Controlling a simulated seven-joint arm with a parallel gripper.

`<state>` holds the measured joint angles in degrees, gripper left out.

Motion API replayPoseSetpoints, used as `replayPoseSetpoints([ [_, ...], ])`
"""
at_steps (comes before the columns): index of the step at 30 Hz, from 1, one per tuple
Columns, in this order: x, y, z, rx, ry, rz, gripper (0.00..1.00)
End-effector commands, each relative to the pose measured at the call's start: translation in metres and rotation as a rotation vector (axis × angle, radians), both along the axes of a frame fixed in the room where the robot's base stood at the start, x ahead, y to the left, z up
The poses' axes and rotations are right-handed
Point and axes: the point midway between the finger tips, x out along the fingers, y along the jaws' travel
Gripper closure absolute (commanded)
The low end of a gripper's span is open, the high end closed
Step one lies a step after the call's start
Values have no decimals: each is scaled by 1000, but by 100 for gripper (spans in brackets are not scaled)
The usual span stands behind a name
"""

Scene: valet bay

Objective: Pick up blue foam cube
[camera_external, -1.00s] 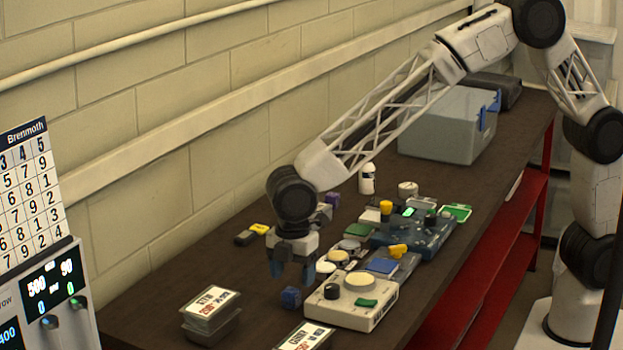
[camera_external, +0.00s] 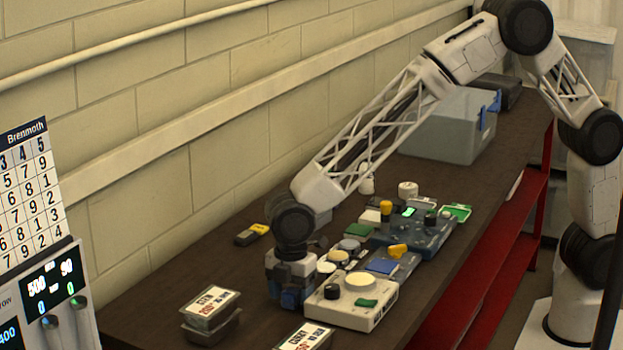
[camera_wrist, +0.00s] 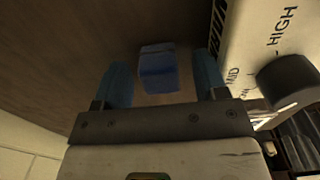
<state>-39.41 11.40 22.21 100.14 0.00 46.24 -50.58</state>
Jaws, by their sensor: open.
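The blue foam cube (camera_wrist: 158,70) lies on the dark bench top and sits between my two open fingers in the wrist view, with a gap on each side. It also shows low between the fingers in the external view (camera_external: 290,299), mostly covered by them. My gripper (camera_external: 289,301) points down over it, left of the cream control box. In the wrist view my gripper (camera_wrist: 164,84) has its blue fingers spread.
The cream control box (camera_external: 345,312) stands close beside my right finger. Labelled clear containers (camera_external: 211,312) lie in front to the left. A yellow and black item (camera_external: 252,234) is near the wall. A grey case (camera_external: 447,125) stands at the back.

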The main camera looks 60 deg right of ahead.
Motion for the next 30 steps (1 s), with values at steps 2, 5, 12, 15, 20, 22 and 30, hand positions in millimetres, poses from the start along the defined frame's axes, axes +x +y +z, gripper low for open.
replayPoseSetpoints([
  [2, 0, 0, 0, 0, 0, 0, 34],
  [5, 0, 0, 0, 0, 0, 0, 34],
  [12, 0, 0, 0, 0, 0, 0, 34],
  [15, 0, 0, 0, 0, 0, 0, 37],
  [20, 0, 0, 0, 0, 0, 0, 62],
  [22, 0, 0, 0, 0, 0, 0, 72],
  [30, 0, 0, 0, 0, 0, 0, 87],
])
